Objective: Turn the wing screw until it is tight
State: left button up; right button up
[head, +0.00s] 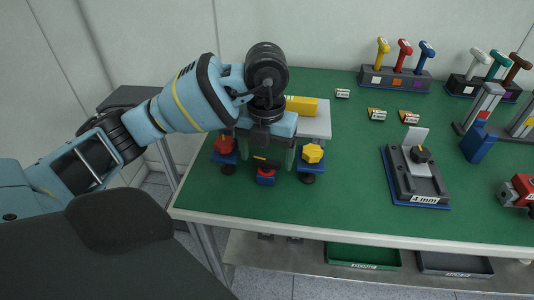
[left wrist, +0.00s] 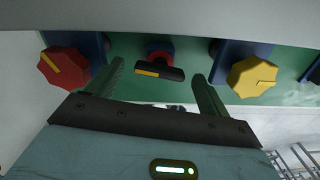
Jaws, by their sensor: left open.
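The wing screw (head: 260,159) is a dark bar with a yellow mark, at the front of a fixture near the table's left front. It also shows in the left wrist view (left wrist: 172,74), lying nearly crosswise in front of a red, round part. My left gripper (head: 267,157) is open, with one finger on each side of the wing screw. In the left wrist view, my left gripper (left wrist: 157,70) shows gaps between both fingers and the bar; I cannot tell how far apart they are in depth. My right gripper is not in view.
A red knob (head: 224,145) and a yellow knob (head: 312,153) stand close on either side, on blue mounts. A yellow block (head: 301,105) lies behind. A fixture labelled 4 mm (head: 412,175) stands to the right. Green table (head: 350,205) is bare between them.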

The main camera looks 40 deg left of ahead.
pick_arm(q)
jog(key=shift+f, duration=0.25)
jog(key=c, duration=1)
